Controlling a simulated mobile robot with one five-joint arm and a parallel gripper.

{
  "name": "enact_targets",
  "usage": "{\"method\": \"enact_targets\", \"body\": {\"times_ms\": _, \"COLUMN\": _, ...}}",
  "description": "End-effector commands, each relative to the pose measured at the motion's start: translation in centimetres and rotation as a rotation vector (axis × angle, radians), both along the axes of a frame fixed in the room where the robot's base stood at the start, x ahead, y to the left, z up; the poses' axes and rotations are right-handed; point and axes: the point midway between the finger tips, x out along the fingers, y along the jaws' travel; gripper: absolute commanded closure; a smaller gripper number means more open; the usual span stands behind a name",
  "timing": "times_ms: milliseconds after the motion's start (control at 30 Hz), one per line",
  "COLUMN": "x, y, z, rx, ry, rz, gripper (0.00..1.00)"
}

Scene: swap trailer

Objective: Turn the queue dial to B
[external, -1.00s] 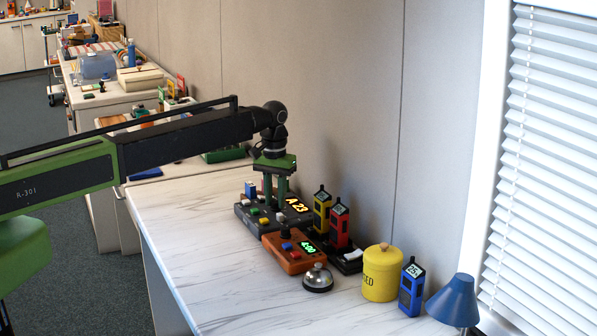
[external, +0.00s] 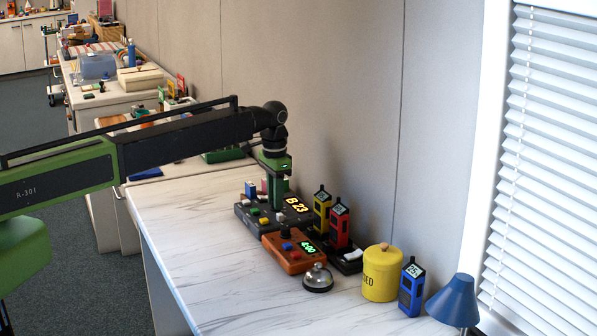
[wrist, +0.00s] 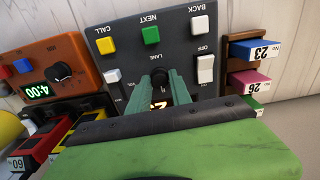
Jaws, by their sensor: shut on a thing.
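The dark queue console (external: 243,215) sits on the marble-look counter, and its display (external: 298,205) reads "B 23" in the external view. In the wrist view the console (wrist: 188,48) has yellow CALL, green NEXT and white BACK buttons, a LANE dial (wrist: 158,73) and white switches beside it. My gripper (external: 278,203) points straight down over the console. In the wrist view its green fingers (wrist: 160,84) are shut on the LANE dial and hide most of it and part of the display.
An orange timer box (external: 290,258) showing 4:00 stands in front of the console, with a bell (external: 317,279) beside it. Yellow (external: 321,213) and red (external: 340,226) handhelds stand to the right. A ticket rack (wrist: 225,70) flanks the console. The counter's left front is clear.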

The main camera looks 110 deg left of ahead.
Motion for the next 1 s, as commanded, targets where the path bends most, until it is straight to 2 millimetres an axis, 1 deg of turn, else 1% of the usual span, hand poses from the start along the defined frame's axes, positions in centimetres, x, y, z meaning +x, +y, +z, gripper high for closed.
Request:
{"method": "enact_targets", "body": {"times_ms": 233, "x": -0.10, "y": -0.07, "z": -0.03, "rx": -0.002, "ry": 0.002, "rz": -0.033, "gripper": 1.00}}
{"method": "enact_targets", "body": {"times_ms": 567, "x": -0.12, "y": -0.08, "z": -0.03, "rx": -0.003, "ry": 0.003, "rz": -0.033, "gripper": 1.00}}
{"method": "enact_targets", "body": {"times_ms": 600, "x": -0.12, "y": -0.08, "z": -0.03, "rx": -0.003, "ry": 0.003, "rz": -0.033, "gripper": 0.71}}
{"method": "enact_targets", "body": {"times_ms": 733, "x": -0.08, "y": -0.06, "z": -0.03, "rx": -0.002, "ry": 0.002, "rz": -0.033, "gripper": 0.54}}
{"method": "enact_targets", "body": {"times_ms": 1000, "x": -0.04, "y": -0.03, "z": 0.00, "rx": -0.001, "ry": 0.001, "rz": -0.033, "gripper": 0.53}}
